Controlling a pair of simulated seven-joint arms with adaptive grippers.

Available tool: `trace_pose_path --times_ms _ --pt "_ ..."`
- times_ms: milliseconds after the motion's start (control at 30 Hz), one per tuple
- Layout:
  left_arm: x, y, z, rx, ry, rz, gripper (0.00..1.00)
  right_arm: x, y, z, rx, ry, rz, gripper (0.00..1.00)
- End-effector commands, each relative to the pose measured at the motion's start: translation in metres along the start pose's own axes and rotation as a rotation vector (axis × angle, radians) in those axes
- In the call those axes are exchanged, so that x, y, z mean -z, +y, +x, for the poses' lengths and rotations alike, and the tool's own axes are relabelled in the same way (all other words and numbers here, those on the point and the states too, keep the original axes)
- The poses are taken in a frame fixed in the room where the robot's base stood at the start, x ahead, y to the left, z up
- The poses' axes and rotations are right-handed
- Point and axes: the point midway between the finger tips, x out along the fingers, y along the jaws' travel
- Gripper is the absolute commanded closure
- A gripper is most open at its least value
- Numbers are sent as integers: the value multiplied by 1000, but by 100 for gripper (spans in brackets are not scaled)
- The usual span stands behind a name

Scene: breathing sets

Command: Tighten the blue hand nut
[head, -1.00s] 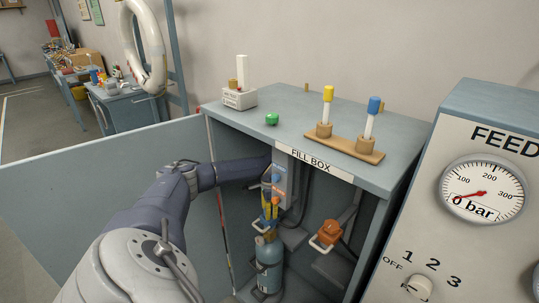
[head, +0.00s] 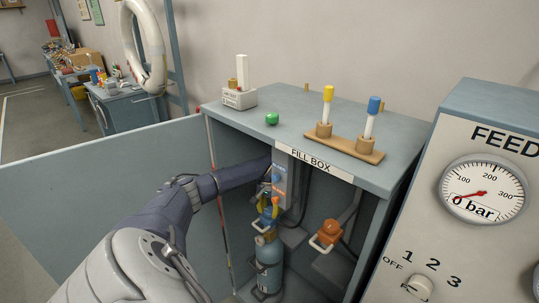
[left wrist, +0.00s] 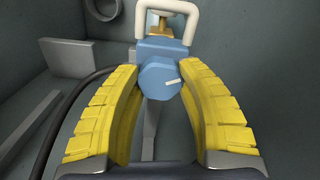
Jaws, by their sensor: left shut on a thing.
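The blue hand nut (left wrist: 160,80), a round knob with a white line on its face, sits on a blue block with a pale handle in the left wrist view. My left gripper (left wrist: 160,72) has its yellow fingers on both sides of the nut and is shut on it. In the head view my left gripper (head: 268,208) is inside the fill box, above the blue-grey cylinder (head: 269,262). The nut is hard to make out there. My right gripper is not in view.
The fill box (head: 395,175) has an open front. An orange fitting with a pale handle (head: 329,234) hangs right of the cylinder. A dark hose (left wrist: 75,100) runs left of the fingers. The feed panel (head: 470,240), its gauge at 0 bar, stands at the right.

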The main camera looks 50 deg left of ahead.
Motion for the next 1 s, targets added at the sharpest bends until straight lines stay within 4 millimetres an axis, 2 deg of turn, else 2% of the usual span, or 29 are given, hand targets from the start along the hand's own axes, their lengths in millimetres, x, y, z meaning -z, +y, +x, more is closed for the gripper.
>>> trace_pose_path --times_ms 300,800,833,1000 --pt "-4 -1 3 3 -12 -88 90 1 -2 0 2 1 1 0" --pt "-5 0 4 2 -15 -100 90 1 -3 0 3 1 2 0" --pt "-5 0 4 2 -15 -100 58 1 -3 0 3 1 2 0" --pt "-4 0 3 2 -11 -98 38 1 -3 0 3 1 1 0"
